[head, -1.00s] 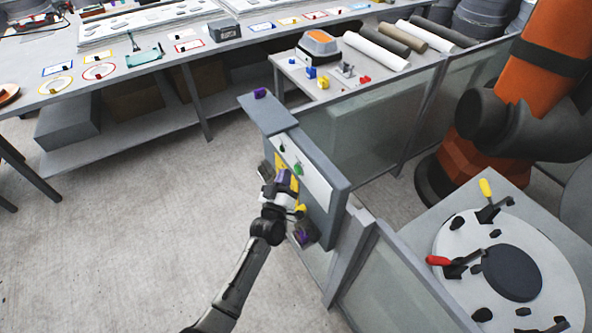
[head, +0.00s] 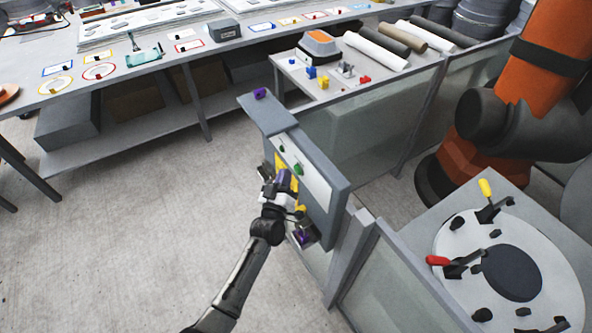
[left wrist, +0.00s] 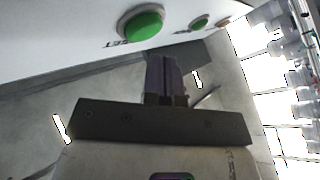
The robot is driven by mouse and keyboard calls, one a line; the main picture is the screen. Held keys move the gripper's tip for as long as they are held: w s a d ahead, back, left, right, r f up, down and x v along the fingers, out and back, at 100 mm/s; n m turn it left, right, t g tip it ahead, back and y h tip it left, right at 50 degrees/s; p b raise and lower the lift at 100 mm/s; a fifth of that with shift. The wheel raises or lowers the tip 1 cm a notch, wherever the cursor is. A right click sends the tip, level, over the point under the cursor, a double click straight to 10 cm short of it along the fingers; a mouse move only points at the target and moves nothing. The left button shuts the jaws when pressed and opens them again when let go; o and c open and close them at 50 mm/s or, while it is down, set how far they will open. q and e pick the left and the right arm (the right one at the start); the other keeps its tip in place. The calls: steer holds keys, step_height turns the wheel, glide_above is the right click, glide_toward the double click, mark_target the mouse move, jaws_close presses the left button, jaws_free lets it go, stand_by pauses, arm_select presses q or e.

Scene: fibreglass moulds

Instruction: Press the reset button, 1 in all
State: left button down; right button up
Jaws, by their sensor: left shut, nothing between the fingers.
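A grey control box with a white front panel (head: 309,187) stands at the end of the fence. A green button (head: 299,169) sits on the panel. In the left wrist view, a large green button (left wrist: 142,25) shows close up at the top, with the letters "SET" readable upside down beside it. My left gripper (head: 285,176) is in front of the panel, below and left of the green button in the head view. Its purple-dark fingers (left wrist: 166,62) are shut and empty, with tips just below the large button. I cannot tell any contact. My right gripper is not in view.
A smaller green button (left wrist: 199,22) sits along the panel. Glass fence panels (head: 365,125) run behind the box. An orange robot arm (head: 530,60) and a round mould fixture (head: 450,235) stand to the right. Open floor (head: 130,230) lies to the left.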

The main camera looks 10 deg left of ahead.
arm_select(q)
steer(key=shift+w+d, duration=0.15)
steer(key=shift+w, duration=0.05)
steer(key=shift+w+d, duration=0.15)
stand_by(0.3)
steer(key=shift+w+d+b, duration=0.25)
steer(key=shift+b, duration=0.15)
stand_by(0.7)
stand_by(0.4)
steer(key=shift+s+a+p, duration=0.5)
steer(key=shift+s+a, duration=0.05)
steer(key=shift+s, duration=0.05)
